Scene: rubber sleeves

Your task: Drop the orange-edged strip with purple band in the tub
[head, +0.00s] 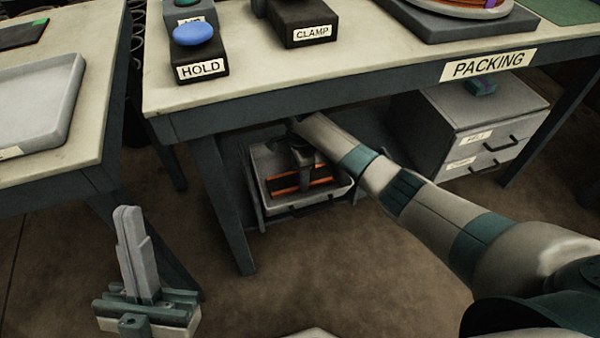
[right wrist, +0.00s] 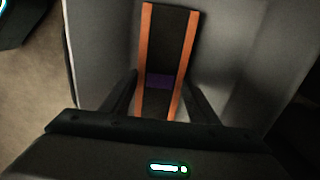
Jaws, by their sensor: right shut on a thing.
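The strip (head: 318,184) is dark with orange edges, under the packing table in the head view. In the right wrist view the strip (right wrist: 168,45) runs away from my gripper, with its purple band (right wrist: 160,81) near the fingers. My right gripper (head: 303,166) reaches under the table and is shut on the strip; in the right wrist view its fingers (right wrist: 160,103) are on either side of it. The strip is over or inside a pale grey tub (head: 300,206); I cannot tell if it touches the bottom. My left gripper (head: 128,212) is shut and empty, pointing up, left of the table leg.
The packing table (head: 350,92) overhangs the tub, with a leg (head: 222,200) close on its left. A drawer cabinet (head: 470,118) stands under the table at right. HOLD (head: 200,62) and CLAMP (head: 305,25) blocks and a pale tray (head: 40,100) are on the tabletops.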

